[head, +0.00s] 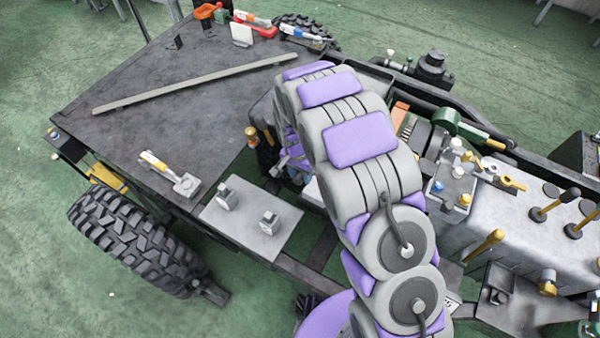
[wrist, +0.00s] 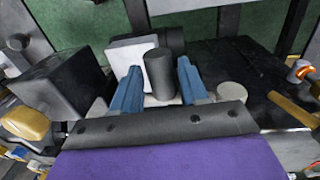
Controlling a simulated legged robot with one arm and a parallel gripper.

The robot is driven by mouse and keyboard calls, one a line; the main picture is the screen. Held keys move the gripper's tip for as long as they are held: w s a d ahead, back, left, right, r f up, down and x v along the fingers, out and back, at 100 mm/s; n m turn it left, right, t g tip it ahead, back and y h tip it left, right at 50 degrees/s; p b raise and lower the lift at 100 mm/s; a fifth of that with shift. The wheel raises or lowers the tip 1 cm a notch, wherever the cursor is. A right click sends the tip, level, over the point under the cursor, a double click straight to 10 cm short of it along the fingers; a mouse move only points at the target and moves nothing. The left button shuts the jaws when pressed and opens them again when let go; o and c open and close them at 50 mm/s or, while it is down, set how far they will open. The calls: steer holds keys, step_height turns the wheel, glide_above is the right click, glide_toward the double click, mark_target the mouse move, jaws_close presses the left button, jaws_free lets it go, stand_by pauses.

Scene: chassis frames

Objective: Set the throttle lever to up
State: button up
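I cannot tell for certain which part is the throttle lever. In the wrist view, my gripper (wrist: 157,82) has two blue fingers spread apart. A dark grey upright cylinder (wrist: 160,76) shows between them, with a gap to the left finger; contact on the right is unclear. A pale block (wrist: 128,52) stands behind it. In the head view, my arm mostly hides my gripper. A yellow-topped post (head: 251,133) stands just left of it. Two black-knobbed levers (head: 569,196) and a yellow-handled lever (head: 485,245) stand at the right, away from my gripper.
The chassis has a flat dark deck (head: 170,130) with a long bar (head: 195,83) and a few tools on it. A light plate with two small blocks (head: 250,222) lies in front. A black box (wrist: 62,88) stands left of my fingers. A large tire (head: 135,240) is at lower left.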

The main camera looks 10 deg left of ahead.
steer(key=shift+a, duration=0.15)
jaws_close()
steer(key=shift+r, duration=0.1)
